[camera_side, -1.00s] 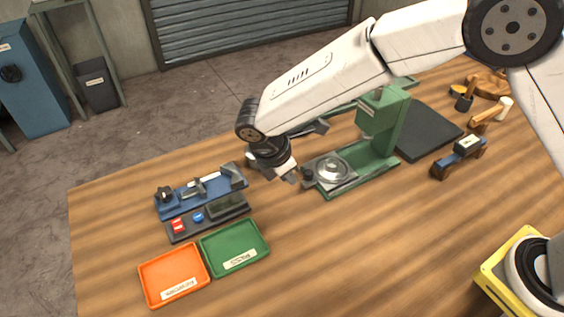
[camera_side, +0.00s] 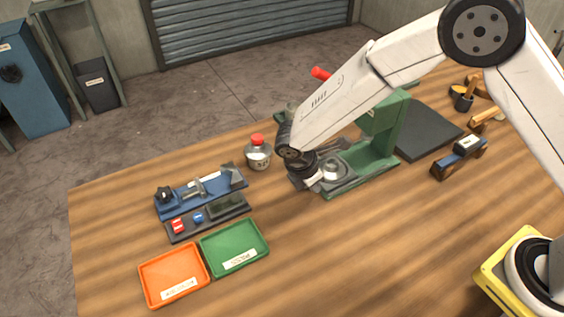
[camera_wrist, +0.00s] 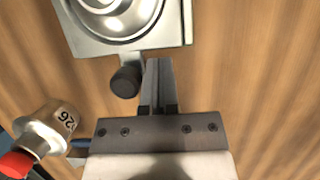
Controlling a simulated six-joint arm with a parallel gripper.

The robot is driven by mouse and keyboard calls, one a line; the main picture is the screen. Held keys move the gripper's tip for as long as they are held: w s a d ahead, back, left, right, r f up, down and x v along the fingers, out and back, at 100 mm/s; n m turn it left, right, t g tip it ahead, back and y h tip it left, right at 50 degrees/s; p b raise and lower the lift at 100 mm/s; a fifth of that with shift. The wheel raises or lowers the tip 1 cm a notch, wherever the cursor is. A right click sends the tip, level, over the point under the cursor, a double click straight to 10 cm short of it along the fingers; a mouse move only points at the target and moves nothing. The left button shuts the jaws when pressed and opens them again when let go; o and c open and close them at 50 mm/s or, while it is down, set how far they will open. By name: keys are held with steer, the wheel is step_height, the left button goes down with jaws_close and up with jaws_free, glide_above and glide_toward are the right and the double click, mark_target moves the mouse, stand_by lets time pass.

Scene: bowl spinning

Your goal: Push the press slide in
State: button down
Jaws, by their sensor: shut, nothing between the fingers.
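The green press (camera_side: 388,130) stands at the back middle of the bench. Its slide, a grey metal plate (camera_side: 345,183) with a round dished die (camera_side: 333,168), sticks out at the front; my wrist covers part of it in the side view. In the wrist view the slide plate (camera_wrist: 172,28) is at the top, with a black knob (camera_wrist: 126,82) on a short arm at its front edge. My gripper (camera_wrist: 158,66) is shut and empty, just right of the knob. Its tips are close to the plate's front edge; I cannot tell whether they touch.
A red-capped bottle (camera_side: 258,154) stands left of the press; it also shows in the wrist view (camera_wrist: 48,128). A blue fixture (camera_side: 202,190), a button panel (camera_side: 208,217), an orange tray (camera_side: 148,292) and a green tray (camera_side: 264,245) lie left. The front middle bench is clear.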

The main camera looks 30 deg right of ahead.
mark_target(326, 183)
stand_by(0.3)
steer(key=shift+d, duration=1.85)
steer(key=shift+a, duration=0.15)
steer(key=shift+a, duration=0.6)
steer(key=a, duration=0.3)
steer(key=shift+r, duration=0.35)
steer(key=v, duration=0.9)
steer(key=shift+r, duration=0.2)
steer(key=shift+w, duration=0.15)
steer(key=shift+w+a+r+m+g, duration=0.1)
steer(key=shift+w+a+m+g, duration=0.1)
steer(key=shift+w+a+m, duration=0.45)
steer(key=shift+w+a+r+m+g, duration=0.1)
steer(key=shift+w+a+m+g, duration=0.2)
steer(key=shift+w, duration=0.8)
steer(key=shift+w+a+r+m+g, duration=0.1)
steer(key=shift+w+a+m, duration=0.15)
steer(key=shift+w+m, duration=0.45)
